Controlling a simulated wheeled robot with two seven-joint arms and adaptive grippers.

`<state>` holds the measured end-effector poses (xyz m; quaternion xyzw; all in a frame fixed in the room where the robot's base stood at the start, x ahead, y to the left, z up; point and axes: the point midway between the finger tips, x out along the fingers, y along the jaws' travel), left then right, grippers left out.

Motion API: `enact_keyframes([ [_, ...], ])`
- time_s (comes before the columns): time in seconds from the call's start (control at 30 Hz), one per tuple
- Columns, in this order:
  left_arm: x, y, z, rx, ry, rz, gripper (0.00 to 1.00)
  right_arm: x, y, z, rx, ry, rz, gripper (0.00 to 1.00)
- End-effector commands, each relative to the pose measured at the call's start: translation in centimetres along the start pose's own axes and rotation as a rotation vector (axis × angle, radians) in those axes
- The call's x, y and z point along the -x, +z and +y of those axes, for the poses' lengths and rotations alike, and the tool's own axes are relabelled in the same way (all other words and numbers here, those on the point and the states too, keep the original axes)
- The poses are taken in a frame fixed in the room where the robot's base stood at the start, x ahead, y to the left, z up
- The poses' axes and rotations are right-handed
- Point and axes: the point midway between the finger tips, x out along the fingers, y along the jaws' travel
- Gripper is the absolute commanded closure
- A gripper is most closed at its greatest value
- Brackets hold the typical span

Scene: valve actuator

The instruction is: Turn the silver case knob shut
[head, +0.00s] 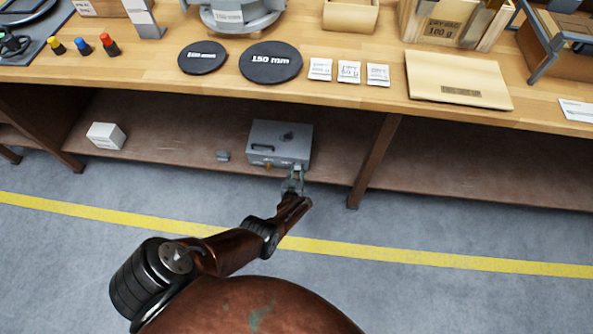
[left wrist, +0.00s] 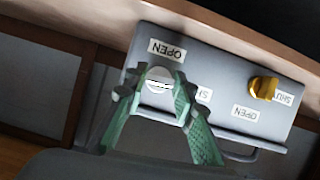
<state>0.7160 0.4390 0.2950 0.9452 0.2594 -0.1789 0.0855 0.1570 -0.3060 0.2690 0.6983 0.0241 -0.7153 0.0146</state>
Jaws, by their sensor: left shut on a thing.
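The grey metal case (head: 263,135) stands on the lower shelf under the workbench, its front face toward me. In the left wrist view the case front (left wrist: 215,75) carries a round silver knob (left wrist: 160,77) and a brass knob (left wrist: 263,88), with OPEN and SHUT labels around them. My left gripper (head: 297,170) reaches the right part of the case front in the head view. In the left wrist view its green-grey fingers (left wrist: 155,90) are shut on the silver knob, one on each side. The SHUT label beside the silver knob is partly hidden by a finger. My right gripper is out of view.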

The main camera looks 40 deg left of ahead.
Motion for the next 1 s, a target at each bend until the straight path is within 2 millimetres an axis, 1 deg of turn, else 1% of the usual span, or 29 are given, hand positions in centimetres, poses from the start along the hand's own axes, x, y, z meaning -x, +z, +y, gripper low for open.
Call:
enact_keyframes([
  [0.33,0.04,0.12,-0.02,-0.061,-0.025,-0.002,1.00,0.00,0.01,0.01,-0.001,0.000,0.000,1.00],
  [0.87,-0.01,0.01,-0.07,-0.069,-0.030,0.000,1.00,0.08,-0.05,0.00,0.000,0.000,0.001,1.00],
  [0.9,-0.01,0.00,-0.07,-0.069,-0.030,0.000,0.73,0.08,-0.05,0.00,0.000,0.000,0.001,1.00],
  [1.0,-0.02,-0.02,-0.06,-0.069,-0.030,0.000,0.66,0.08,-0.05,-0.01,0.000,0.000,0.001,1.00],
])
